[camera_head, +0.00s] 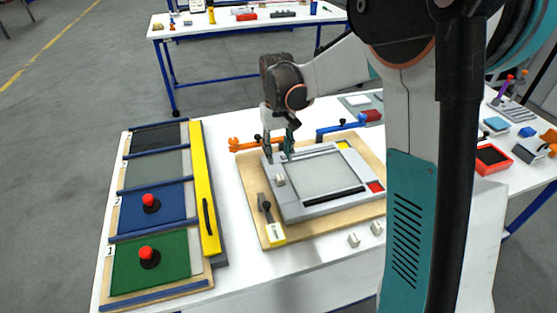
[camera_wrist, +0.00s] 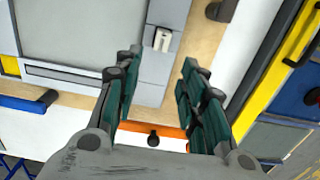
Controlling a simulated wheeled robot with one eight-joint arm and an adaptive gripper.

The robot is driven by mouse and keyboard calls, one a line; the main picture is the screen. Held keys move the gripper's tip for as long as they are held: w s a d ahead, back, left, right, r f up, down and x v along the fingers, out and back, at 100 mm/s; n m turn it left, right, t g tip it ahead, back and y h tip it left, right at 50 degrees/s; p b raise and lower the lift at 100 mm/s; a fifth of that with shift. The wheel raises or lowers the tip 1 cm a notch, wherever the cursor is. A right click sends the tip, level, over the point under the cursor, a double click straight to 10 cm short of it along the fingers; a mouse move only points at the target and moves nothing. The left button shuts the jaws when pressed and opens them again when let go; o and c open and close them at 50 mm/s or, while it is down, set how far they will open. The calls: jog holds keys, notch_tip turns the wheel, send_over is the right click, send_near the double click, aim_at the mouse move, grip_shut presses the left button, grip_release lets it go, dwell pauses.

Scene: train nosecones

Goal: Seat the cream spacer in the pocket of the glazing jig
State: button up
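The glazing jig (camera_head: 290,205) is a grey frame around a pale panel on a wooden board. A small cream spacer (camera_head: 280,180) stands at the frame's left side. In the wrist view the spacer (camera_wrist: 162,40) lies at a darker recess on the frame's edge; I cannot tell if it is fully down in it. My gripper (camera_head: 279,156) is above the jig's back left corner. In the wrist view my gripper (camera_wrist: 161,62) is open and empty, its green fingers spread, with the spacer ahead between the fingertips. Two more cream blocks (camera_head: 354,240) (camera_head: 376,228) lie on the table in front.
An orange clamp (camera_head: 245,145) and a blue clamp (camera_head: 340,128) stand at the board's back edge. A toggle clamp (camera_head: 267,208) is at the front left. Panels with red knobs (camera_head: 151,203) and a yellow bar (camera_head: 205,190) fill the left. Bins stand at the right.

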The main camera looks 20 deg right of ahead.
jog(key=s+r+t, duration=0.4)
jog(key=s+r, duration=0.8)
jog(key=s+t, duration=0.3)
jog(key=s, duration=1)
jog(key=shift+f+t+p, duration=0.3)
jog(key=shift+t, duration=0.1)
jog(key=shift+f, duration=0.1)
